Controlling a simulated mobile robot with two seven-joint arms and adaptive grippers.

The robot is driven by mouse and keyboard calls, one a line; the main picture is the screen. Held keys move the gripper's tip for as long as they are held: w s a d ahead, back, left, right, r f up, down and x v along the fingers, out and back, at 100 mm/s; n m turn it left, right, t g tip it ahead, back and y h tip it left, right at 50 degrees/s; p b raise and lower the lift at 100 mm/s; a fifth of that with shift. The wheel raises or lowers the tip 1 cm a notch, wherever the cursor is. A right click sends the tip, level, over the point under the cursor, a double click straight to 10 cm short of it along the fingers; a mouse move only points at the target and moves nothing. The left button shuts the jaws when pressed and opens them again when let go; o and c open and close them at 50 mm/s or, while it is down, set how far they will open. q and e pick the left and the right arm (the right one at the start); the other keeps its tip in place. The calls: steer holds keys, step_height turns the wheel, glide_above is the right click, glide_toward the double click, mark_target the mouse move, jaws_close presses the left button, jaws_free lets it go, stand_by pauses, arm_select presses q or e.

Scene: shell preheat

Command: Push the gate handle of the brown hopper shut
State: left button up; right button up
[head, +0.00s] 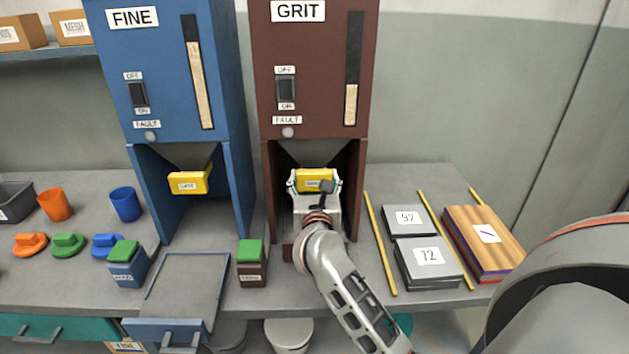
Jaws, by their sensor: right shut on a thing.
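The brown hopper (310,60), labelled GRIT, stands on the bench at the middle of the head view. Its yellow gate handle (316,175) sits below the hopper body, inside the brown stand. My right gripper (315,182) is at this handle, with its fingers on either side of it, shut on it. The gripper and wrist hide what lies behind and below the handle. How far the gate stands out is hard to tell. My left gripper is not in view.
The blue hopper (170,70), labelled FINE, stands to the left with its own yellow handle (189,181). Small green-topped boxes (250,263) stand near the bench's front edge. Labelled dark plates (428,262) and a wooden stack (484,240) lie at the right.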

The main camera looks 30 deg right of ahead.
steer(key=o, duration=1.5)
steer(key=shift+d+r, duration=0.1)
steer(key=shift+r, duration=0.05)
steer(key=shift+o, duration=0.7)
steer(key=shift+w, duration=0.2)
steer(key=shift+s, duration=0.2)
steer(key=v, duration=1.1)
steer(key=shift+s+a, duration=0.3)
steer(key=shift+a, duration=0.05)
steer(key=shift+s+f, duration=0.1)
steer(key=shift+f, duration=0.15)
